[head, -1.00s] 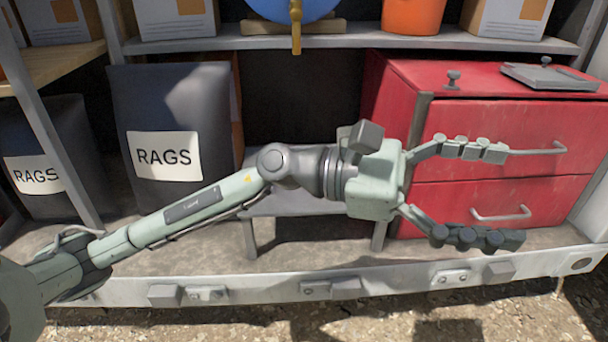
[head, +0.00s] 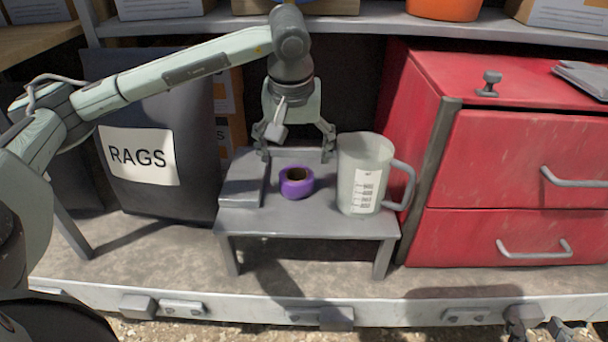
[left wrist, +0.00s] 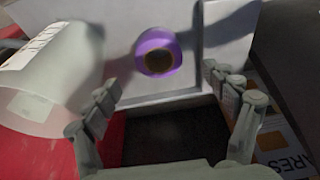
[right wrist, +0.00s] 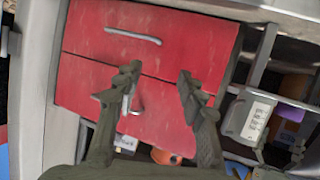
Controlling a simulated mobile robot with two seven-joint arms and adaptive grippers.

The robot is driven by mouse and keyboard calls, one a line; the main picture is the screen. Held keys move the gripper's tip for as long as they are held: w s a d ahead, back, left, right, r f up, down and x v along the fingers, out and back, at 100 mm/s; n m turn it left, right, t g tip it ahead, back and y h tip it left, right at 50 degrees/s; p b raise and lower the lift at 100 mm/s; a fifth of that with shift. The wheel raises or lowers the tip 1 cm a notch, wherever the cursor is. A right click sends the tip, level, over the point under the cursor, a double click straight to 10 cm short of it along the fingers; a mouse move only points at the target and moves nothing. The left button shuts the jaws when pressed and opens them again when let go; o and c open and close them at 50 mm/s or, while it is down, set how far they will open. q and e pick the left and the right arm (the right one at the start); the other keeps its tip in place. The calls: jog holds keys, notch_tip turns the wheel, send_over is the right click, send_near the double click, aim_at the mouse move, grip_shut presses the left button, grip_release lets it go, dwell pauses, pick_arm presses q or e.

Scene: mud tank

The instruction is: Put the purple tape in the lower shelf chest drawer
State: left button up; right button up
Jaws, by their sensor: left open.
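The purple tape (head: 296,183) lies on a small grey stand (head: 300,224) on the lower shelf. It also shows in the left wrist view (left wrist: 158,52), ahead of the fingers. My left gripper (head: 297,152) points down, open and empty, its fingertips just behind the tape and apart from it. The red chest (head: 425,75) stands at the right with an upper drawer (head: 520,150) and a lower drawer (head: 480,240), both shut. My right gripper (head: 540,325) shows at the bottom right; its fingers are apart and empty in the right wrist view (right wrist: 158,82), facing the drawer fronts.
A clear measuring jug (head: 362,150) stands right of the tape. A grey block (head: 242,185) lies left of it. A dark rags box (head: 150,195) stands further left. The upper shelf edge (head: 400,18) runs above. A metal rail (head: 240,310) borders the shelf's front.

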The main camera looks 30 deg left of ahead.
aim_at(297, 175)
pick_arm(q)
jog(key=x, duration=0.5)
jog(key=shift+s+d+f, duration=0.15)
jog(key=shift+s+f, duration=0.05)
jog(key=shift+f, duration=0.3)
jog(key=shift+w+f, duration=0.15)
jog(key=shift+f, duration=0.25)
jog(key=c, duration=1.4)
pick_arm(e)
jog(key=a+r, duration=0.1)
jog(key=r+t+y, duration=0.1)
jog(key=shift+w+a+r+t, duration=0.2)
jog(key=shift+a+r+t, duration=0.1)
jog(key=shift+a+r, duration=0.05)
pick_arm(q)
jog(key=shift+r, duration=0.15)
jog(key=shift+r, duration=0.65)
notch_tip(297, 175, up, 3)
jog(key=shift+f, duration=0.1)
jog(key=s+a+r, duration=0.6)
jog(key=s+a, duration=0.2)
jog(key=shift+s+r, duration=0.25)
jog(key=shift+r, duration=0.05)
pick_arm(e)
jog(key=shift+s+d+f, duration=0.1)
jog(key=shift+d+f, duration=0.2)
jog(key=shift+f, duration=0.2)
